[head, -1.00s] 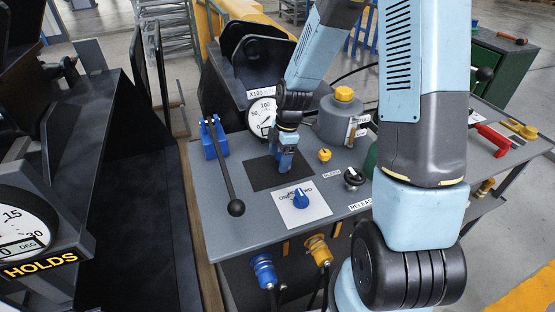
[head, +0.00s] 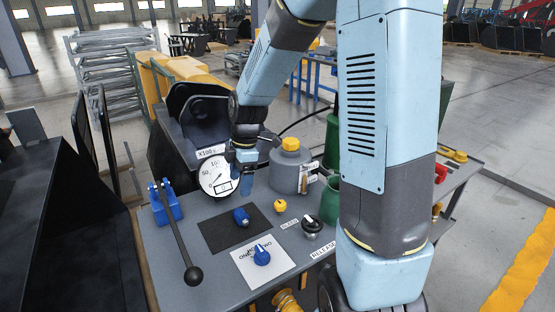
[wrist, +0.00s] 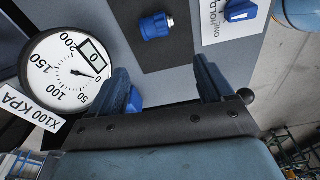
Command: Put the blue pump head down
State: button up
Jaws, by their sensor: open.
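The blue pump head (head: 241,217) rests on the black mat (head: 215,238) on the grey bench top, clear of my gripper. In the wrist view the pump head (wrist: 157,26) is beyond the fingertips, on the mat (wrist: 165,58). I cannot tell if it stands upright or lies on its side. My gripper (head: 245,184) is open and empty, raised above the far side of the mat. In the wrist view the gripper (wrist: 164,75) has its two fingers wide apart with nothing held between them.
A white card with a blue knob (head: 261,256) lies in front of the mat. A dial gauge (head: 215,175) and a grey canister (head: 290,172) stand behind. A blue lever pump (head: 167,205) is at left. A yellow knob (head: 280,206) and black knob (head: 312,225) are to the right.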

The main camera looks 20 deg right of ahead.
jog(key=s+d+r+m+t+h, duration=0.1)
jog(key=s+d+r+m+t, duration=0.2)
jog(key=s+r+m, duration=0.6)
jog(key=s+d+r+m+t+h, duration=0.1)
jog(key=s+d+r+m+t, duration=0.1)
jog(key=s+d+r+m, duration=0.4)
jog(key=s+r+m, duration=0.4)
jog(key=s, duration=0.1)
jog(key=shift+s+r+t, duration=0.35)
jog(key=shift+r+t, duration=0.05)
